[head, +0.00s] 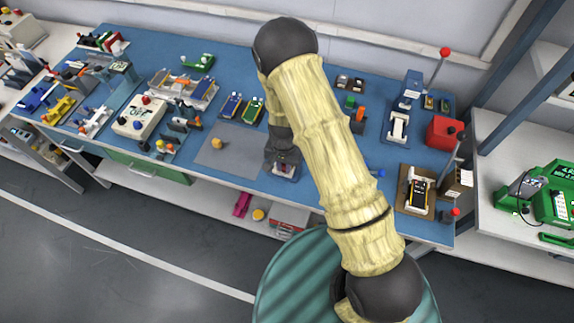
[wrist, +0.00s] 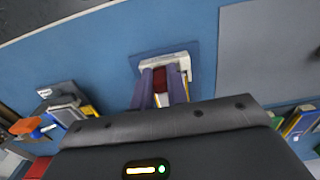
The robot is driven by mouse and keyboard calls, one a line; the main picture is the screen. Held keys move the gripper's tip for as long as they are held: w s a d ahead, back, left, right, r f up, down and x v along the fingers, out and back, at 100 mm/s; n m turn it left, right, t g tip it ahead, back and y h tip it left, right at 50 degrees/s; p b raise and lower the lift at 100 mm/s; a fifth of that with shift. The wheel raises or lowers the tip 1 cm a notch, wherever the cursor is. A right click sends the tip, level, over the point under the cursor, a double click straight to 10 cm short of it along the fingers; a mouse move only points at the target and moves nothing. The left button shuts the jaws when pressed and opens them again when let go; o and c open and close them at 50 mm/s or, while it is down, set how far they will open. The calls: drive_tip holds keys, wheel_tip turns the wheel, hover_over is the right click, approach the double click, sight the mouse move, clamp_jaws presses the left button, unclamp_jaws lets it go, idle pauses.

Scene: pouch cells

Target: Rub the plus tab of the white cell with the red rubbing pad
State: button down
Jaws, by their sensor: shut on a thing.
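My gripper (wrist: 164,82) is shut on a dark red block, which looks like the red rubbing pad (wrist: 172,76), between its two purple fingers in the wrist view. The fingers point down at a white piece (wrist: 183,57) on a darker blue mat. It looks like the white cell or its holder; I cannot tell which. The fingers cover most of it, so its tabs are hidden and I cannot tell whether the pad touches it. In the head view the same white piece (head: 292,178) lies at the front of the bench, below my gripper, which my arm partly hides.
A grey mat (head: 205,158) with a small yellow piece lies to the left. Blue and green cells (head: 243,106) stand behind it. To the right are a white piece in a dark stand (head: 397,126), a red box (head: 443,133) and a tan holder (head: 408,206) with a black cell.

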idle(0.4)
drive_tip(key=shift+s+d+f+b, duration=0.1)
drive_tip(key=shift+s+d+b, duration=0.2)
drive_tip(key=shift+d, duration=0.4)
wheel_tip(320, 180, up, 7)
drive_tip(key=p, duration=0.5)
drive_tip(key=shift+f, duration=0.1)
idle(0.6)
drive_tip(key=shift+f+b, duration=2.05)
drive_tip(key=shift+f, duration=0.75)
drive_tip(key=shift+f+b, duration=0.35)
drive_tip(key=shift+f, duration=0.2)
drive_tip(key=shift+w+a, duration=0.1)
drive_tip(key=shift+a, duration=0.05)
